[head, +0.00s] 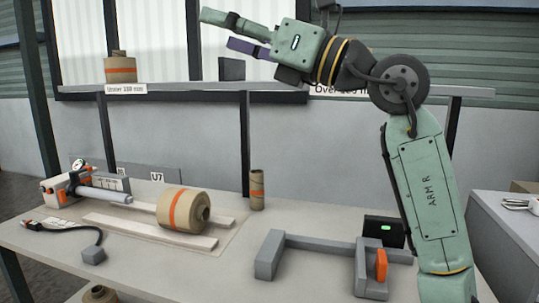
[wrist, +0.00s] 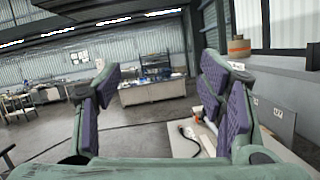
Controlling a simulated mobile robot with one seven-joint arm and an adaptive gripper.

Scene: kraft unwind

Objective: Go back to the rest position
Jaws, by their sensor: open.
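My green arm, marked ARM R, rises at the right of the head view.
A kraft roll with an orange band (head: 183,210) lies on rails on the table (head: 300,220). A slim upright roll (head: 257,190) stands behind it. Another roll (head: 120,68) sits on the shelf (head: 180,91), labelled "Under 150 mm". A grey cradle (head: 272,255) stands front right.

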